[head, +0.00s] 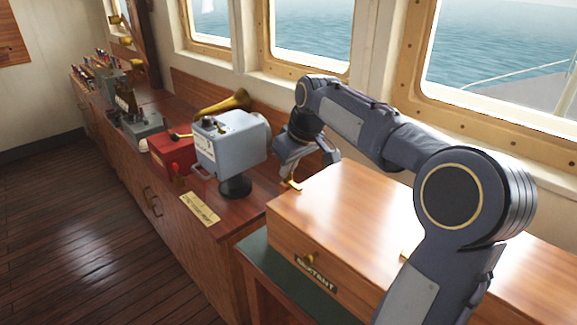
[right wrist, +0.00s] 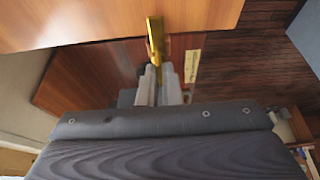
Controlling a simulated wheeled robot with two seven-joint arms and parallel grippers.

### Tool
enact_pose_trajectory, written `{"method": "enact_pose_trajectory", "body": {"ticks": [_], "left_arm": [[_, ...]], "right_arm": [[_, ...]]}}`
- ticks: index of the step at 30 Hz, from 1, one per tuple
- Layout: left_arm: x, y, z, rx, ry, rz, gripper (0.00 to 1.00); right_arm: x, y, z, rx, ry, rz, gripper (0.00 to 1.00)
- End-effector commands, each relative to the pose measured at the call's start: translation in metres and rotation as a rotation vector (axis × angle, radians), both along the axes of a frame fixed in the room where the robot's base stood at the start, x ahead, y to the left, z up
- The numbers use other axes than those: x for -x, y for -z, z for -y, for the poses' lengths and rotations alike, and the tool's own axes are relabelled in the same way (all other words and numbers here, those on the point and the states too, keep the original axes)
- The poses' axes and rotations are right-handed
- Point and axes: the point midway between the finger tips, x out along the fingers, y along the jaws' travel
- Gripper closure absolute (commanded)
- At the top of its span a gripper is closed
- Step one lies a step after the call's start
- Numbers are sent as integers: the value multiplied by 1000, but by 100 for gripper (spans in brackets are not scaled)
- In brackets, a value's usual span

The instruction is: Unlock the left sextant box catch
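The wooden sextant box (head: 345,215) lies closed on a stand at the right, with a dark label (head: 316,276) on its front. A brass catch (head: 292,184) is at its left end; in the right wrist view it shows as a brass lever (right wrist: 154,36) beside the box edge. My right gripper (head: 293,168) reaches over from behind the box to this catch. Its two fingers (right wrist: 159,72) are close together with the brass lever between their tips. The gripper's body hides part of the contact. My left gripper is not in view.
A brass knob (head: 310,260) is on the box front, and another brass piece (head: 404,255) shows partly behind my arm. A grey instrument (head: 232,145) with a brass horn and a red box (head: 172,152) stand on the long cabinet left of the gripper. Windows line the wall behind.

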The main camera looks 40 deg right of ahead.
Motion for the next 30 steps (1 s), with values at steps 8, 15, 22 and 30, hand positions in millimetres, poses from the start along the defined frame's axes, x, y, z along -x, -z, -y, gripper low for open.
{"method": "enact_pose_trajectory", "body": {"ticks": [8, 15, 22, 30], "left_arm": [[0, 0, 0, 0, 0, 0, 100], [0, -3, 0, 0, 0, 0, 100], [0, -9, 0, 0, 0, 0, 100], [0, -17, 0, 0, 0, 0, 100]], "right_arm": [[0, 0, 0, 0, 2, 0, 100], [0, -1, -1, 0, 56, 2, 100], [0, -2, -2, 1, 205, 2, 100], [-1, -2, -4, 2, 455, 1, 100]]}}
